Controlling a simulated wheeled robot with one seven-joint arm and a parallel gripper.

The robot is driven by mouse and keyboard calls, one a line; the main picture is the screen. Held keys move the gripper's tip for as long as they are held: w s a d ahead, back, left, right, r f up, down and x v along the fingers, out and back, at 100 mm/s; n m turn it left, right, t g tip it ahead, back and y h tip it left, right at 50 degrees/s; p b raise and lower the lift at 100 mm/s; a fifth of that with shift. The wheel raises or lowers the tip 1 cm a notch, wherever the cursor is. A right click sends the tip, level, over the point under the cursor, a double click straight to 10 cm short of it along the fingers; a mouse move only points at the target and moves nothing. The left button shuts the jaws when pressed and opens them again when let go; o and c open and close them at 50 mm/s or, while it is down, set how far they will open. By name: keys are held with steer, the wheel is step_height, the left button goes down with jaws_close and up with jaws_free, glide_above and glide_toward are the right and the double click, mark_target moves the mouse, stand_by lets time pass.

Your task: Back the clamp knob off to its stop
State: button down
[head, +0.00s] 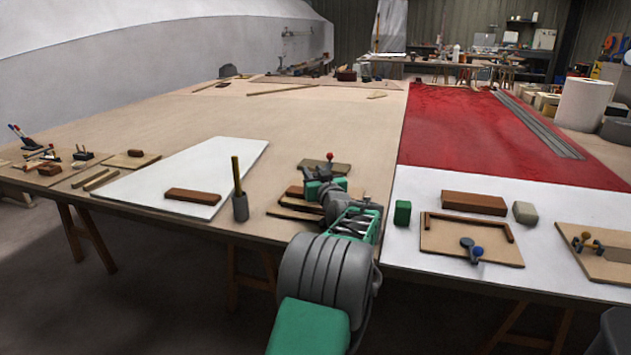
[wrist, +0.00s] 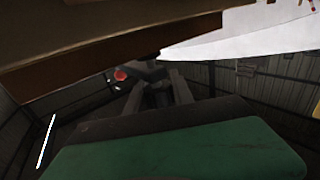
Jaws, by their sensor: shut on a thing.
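My gripper (head: 318,188) is over the stacked wooden boards near the table's front edge. In the wrist view, my two fingers (wrist: 156,92) close on a small dark grey part, taken as the clamp knob (wrist: 152,74); its shape is mostly hidden. A red ball (wrist: 121,75) shows just left of the fingertips. In the head view, a red ball on a short stem (head: 330,156) stands behind my gripper, over a small board (head: 338,169). My arm hides most of the clamp, so its opening cannot be told.
Brown wood fills the wrist view's upper left, close to the camera. A grey cup with a stick (head: 240,207) stands left of my gripper. A green block (head: 403,212) and a board with a blue knob (head: 500,249) lie right. The tabletop behind (head: 330,115) is mostly clear.

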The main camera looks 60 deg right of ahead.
steer(key=shift+w+a+n+t+y+b, duration=0.1)
steer(key=shift+n+t+y+b, duration=0.4)
steer(key=shift+n+t+y, duration=0.15)
steer(key=c, duration=1.1)
jaws_free()
steer(key=v, duration=0.7)
steer(key=shift+s+a+p, duration=0.25)
steer(key=shift+p, duration=0.15)
steer(key=shift+r, duration=0.1)
